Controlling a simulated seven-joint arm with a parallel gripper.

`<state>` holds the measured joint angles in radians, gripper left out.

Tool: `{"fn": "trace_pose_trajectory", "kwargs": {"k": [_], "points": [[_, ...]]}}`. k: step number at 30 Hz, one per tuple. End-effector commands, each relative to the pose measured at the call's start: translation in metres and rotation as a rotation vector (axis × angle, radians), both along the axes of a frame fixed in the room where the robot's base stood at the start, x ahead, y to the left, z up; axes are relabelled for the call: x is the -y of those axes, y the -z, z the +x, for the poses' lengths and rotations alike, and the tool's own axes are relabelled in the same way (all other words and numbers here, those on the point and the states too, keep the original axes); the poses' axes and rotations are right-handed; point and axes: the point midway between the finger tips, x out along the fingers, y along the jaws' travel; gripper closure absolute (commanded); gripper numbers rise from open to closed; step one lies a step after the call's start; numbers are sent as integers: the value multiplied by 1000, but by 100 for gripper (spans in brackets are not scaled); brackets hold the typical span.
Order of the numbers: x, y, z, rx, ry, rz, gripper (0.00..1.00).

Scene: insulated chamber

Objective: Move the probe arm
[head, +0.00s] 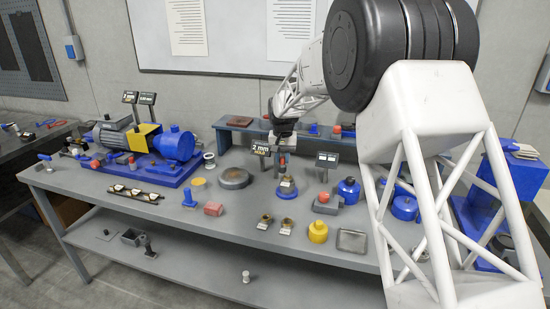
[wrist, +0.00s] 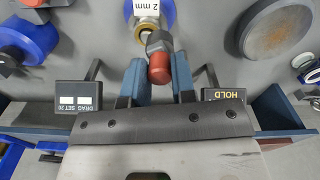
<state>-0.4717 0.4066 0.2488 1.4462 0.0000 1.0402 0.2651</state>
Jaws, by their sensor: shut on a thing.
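The probe arm appears to be the dark grey piece with a red rounded end (wrist: 159,68) in the wrist view. My gripper (wrist: 158,62) has its two blue-grey fingers on either side of it and is shut on it. In the head view my gripper (head: 283,147) points down over the bench, with a red bit showing below it. Just beyond the red-ended piece is a brass ring on a round blue base (wrist: 167,14) with a "2 mm" label. That blue base (head: 287,193) stands on the bench in the head view. The exact finger contact is hard to see.
A dark round disc (head: 234,178) lies left. A blue motor-and-pump unit (head: 150,160) fills the bench's left. Yellow and blue pots stand right.

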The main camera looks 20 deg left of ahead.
Motion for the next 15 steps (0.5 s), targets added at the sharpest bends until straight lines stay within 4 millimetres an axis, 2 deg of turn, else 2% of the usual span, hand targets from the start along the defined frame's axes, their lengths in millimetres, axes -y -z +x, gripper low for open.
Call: {"fn": "trace_pose_trajectory", "kwargs": {"k": [6, 15], "points": [[12, -1, 7, 1, -115, 0, 100], [16, -1, 10, 1, -169, 0, 100]]}}
